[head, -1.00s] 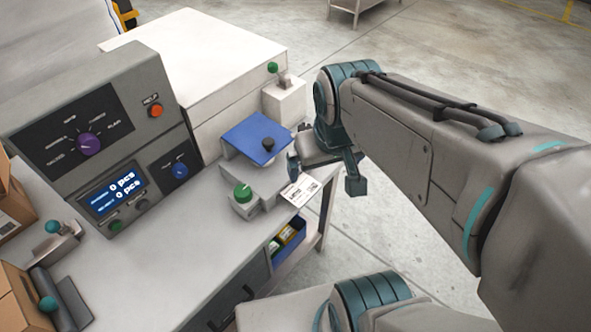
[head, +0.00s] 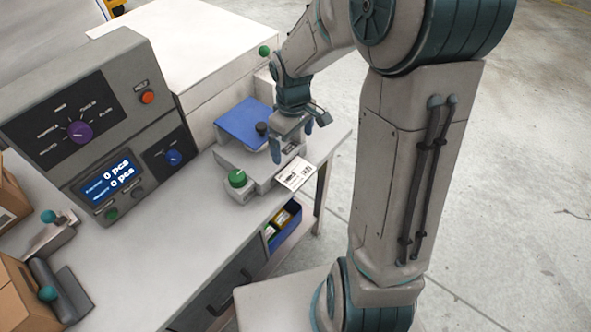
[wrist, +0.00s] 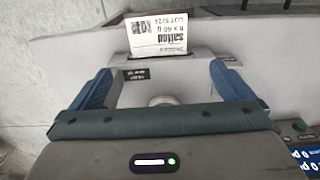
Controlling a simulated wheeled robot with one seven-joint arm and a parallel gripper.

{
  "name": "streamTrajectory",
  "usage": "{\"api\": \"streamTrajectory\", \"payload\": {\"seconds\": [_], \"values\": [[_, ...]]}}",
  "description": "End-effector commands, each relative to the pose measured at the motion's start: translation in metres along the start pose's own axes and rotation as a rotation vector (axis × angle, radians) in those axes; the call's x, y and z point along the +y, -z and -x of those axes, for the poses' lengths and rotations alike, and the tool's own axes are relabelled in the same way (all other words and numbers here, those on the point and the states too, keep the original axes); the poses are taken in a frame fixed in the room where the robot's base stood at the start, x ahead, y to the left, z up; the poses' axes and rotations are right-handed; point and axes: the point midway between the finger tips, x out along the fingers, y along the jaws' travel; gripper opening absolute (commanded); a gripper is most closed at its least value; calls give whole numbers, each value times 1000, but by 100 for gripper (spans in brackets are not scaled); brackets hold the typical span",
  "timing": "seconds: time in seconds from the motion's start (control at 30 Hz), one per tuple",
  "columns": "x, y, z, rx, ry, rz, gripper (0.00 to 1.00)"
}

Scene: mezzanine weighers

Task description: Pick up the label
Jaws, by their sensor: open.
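The label (head: 296,174) is a white printed slip sticking out of the front of a small grey dispenser (head: 262,180) by the table edge. In the wrist view the label (wrist: 157,38) lies beyond the fingertips, with its black print and square code facing up. My gripper (head: 291,142) points down over the dispenser, just behind the label. In the wrist view its blue fingers (wrist: 162,85) are wide apart with nothing held between them. The label is apart from both fingers.
A blue plate (head: 243,122), a black knob and a green knob (head: 238,178) sit close to my gripper. A grey console (head: 110,125) with a lit screen stands at left. Blue bin (head: 283,226) sits below the tabletop. Open floor lies to the right.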

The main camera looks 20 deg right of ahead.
Motion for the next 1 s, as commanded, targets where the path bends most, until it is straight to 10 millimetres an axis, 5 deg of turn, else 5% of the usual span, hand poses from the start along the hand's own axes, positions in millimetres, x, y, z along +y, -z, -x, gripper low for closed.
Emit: {"api": "streamTrajectory", "payload": {"seconds": [0.2,1.0], "values": [[0,-1,-41,-3,2,0,100],[3,-5,-108,-1,0,-2,100]]}}
